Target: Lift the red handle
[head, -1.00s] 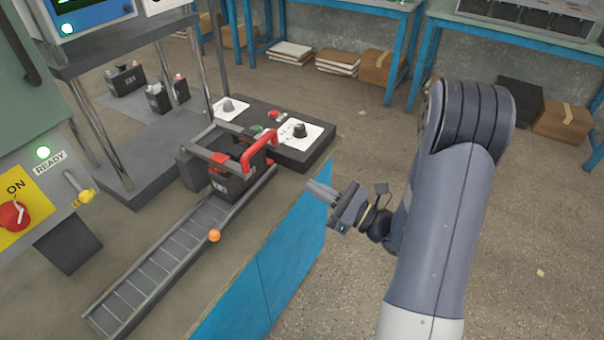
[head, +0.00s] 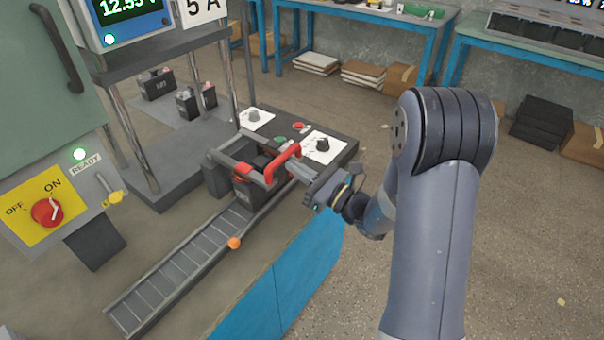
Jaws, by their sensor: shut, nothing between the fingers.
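The red handle (head: 284,161) is a bent red bar on the right side of a dark grey clamp frame (head: 226,160). The frame surrounds a black battery (head: 246,192) at the far end of the roller track. My gripper (head: 296,168) is shut and empty. Its fingertips are right at the handle's right side in the picture. I cannot tell whether they touch it or sit under it.
The roller track (head: 170,277) runs toward the lower left, with an orange ball knob (head: 234,243) at its side. A yellow switch panel (head: 42,208) is at the left.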

